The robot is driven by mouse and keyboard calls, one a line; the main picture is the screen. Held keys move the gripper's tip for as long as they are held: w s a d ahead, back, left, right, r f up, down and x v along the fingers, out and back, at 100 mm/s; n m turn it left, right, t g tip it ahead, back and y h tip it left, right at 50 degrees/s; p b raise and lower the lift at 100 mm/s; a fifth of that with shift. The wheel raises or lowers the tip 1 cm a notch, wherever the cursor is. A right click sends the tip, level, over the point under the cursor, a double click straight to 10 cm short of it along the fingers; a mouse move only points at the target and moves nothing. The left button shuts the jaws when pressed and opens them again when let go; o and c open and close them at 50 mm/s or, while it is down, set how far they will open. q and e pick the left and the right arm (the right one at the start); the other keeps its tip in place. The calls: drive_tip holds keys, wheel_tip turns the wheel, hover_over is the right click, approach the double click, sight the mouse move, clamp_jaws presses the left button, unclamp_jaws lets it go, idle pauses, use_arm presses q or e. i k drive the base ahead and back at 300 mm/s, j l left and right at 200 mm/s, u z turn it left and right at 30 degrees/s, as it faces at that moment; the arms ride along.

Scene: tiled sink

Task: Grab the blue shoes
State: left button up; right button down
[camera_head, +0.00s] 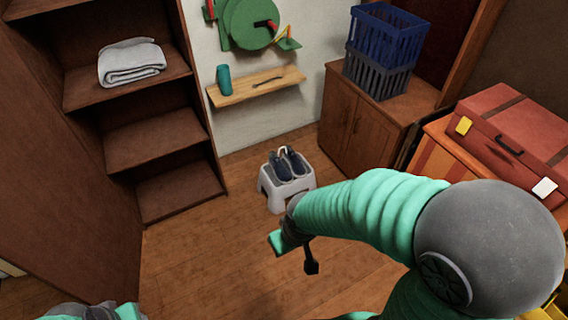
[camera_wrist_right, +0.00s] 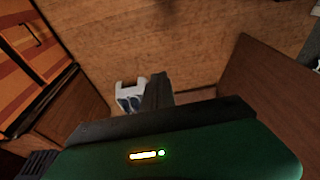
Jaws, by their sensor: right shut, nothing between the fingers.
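The blue shoes (camera_head: 287,165) sit side by side on a small white stool (camera_head: 272,198) on the floor. They also show small and partly hidden as dark blue shapes in the right wrist view (camera_wrist_right: 130,103), beyond my fingers. My right gripper (camera_head: 311,267) hangs in front of the stool, nearer to me than the shoes and apart from them. Its fingers show shut and empty in the right wrist view (camera_wrist_right: 158,82). Only teal and grey parts of my left arm show at the bottom left; its fingers are not visible.
An open wooden shelf unit (camera_head: 150,140) with a folded towel (camera_head: 131,63) stands left. A wooden cabinet (camera_head: 360,115) carries stacked crates (camera_head: 384,50). A red suitcase (camera_head: 512,135) lies at right. A wall shelf (camera_head: 256,85) holds a teal cylinder (camera_head: 223,79). Floor around the stool is clear.

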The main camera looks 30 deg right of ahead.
sight(298, 169)
drive_tip(key=i+l+z, duration=0.15)
drive_tip(key=i+l, duration=0.6)
drive_tip(key=i+l+z, duration=0.1)
drive_tip(key=i+l, duration=0.65)
drive_tip(key=i+l+z, duration=0.15)
drive_tip(key=i+l, duration=0.5)
drive_tip(key=i, duration=0.2)
